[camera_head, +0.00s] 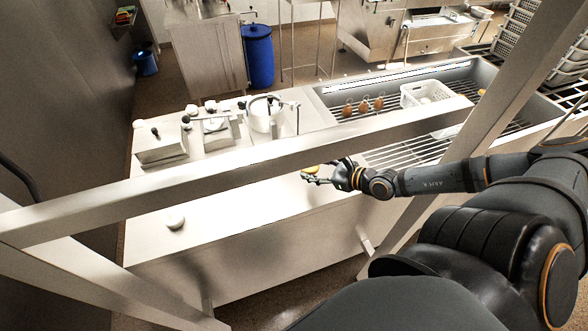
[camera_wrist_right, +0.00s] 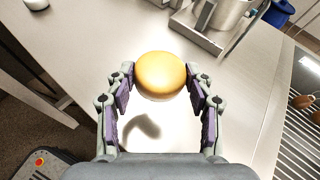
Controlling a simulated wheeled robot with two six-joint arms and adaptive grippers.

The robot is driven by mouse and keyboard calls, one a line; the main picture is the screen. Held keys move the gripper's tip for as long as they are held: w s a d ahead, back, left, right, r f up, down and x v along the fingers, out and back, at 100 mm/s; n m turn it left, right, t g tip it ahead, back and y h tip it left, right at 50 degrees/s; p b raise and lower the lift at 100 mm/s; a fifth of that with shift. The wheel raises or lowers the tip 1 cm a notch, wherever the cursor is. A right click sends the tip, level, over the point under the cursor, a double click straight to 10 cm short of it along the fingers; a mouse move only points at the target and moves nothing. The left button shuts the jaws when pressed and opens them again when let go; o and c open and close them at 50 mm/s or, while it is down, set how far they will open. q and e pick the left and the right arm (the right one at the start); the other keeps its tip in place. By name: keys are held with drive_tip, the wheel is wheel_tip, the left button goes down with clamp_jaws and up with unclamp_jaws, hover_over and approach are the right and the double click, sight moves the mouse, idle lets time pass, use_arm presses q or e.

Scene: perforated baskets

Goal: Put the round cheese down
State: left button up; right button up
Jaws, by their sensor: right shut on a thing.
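The round cheese (camera_wrist_right: 160,75), yellow-orange, sits between the fingertips of my right gripper (camera_wrist_right: 159,92) in the wrist view. The gripper is shut on it. A shadow on the pale counter below suggests that the cheese is held above the surface. In the head view the cheese (camera_head: 311,169) is a small yellow patch, partly hidden by the slanted metal beam and my right gripper (camera_head: 329,173), over the counter (camera_head: 240,210). My left gripper is in neither view.
A white round object (camera_head: 175,221) lies on the counter at left. Metal devices (camera_head: 162,145) and a pot (camera_head: 265,115) stand behind the beam. Brown hanging items (camera_head: 363,105) and a white basket (camera_head: 427,92) are in the recessed section. The counter's near middle is clear.

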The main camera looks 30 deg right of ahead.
sight(297, 185)
drive_tip(key=w+f+b, duration=0.1)
drive_tip(key=w+a+f+b, duration=0.1)
drive_tip(key=f+b, duration=0.1)
drive_tip(key=shift+w+a+f, duration=0.2)
drive_tip(key=shift+w, duration=0.3)
drive_tip(key=shift+w+a+f+b, duration=0.2)
drive_tip(key=shift+w+f, duration=0.05)
drive_tip(key=shift+f, duration=0.15)
drive_tip(key=shift+w+a+f+b, duration=0.15)
drive_tip(key=shift+w+f, duration=0.05)
drive_tip(key=shift+f, duration=0.2)
drive_tip(key=shift+w+a+f, duration=0.15)
drive_tip(key=shift+w+f, duration=0.1)
drive_tip(key=shift+w, duration=0.05)
use_arm(q)
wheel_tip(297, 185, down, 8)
drive_tip(key=b, duration=0.2)
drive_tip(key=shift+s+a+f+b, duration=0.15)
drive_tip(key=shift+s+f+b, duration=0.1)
drive_tip(key=shift+b, duration=0.1)
use_arm(e)
drive_tip(key=shift+w+a+f, duration=0.1)
drive_tip(key=shift+w+f, duration=0.05)
drive_tip(key=shift+f, duration=0.8)
drive_tip(key=shift+w+a+f, duration=0.1)
drive_tip(key=shift+f, duration=0.85)
drive_tip(key=shift+f, duration=0.1)
drive_tip(key=o, duration=1.2)
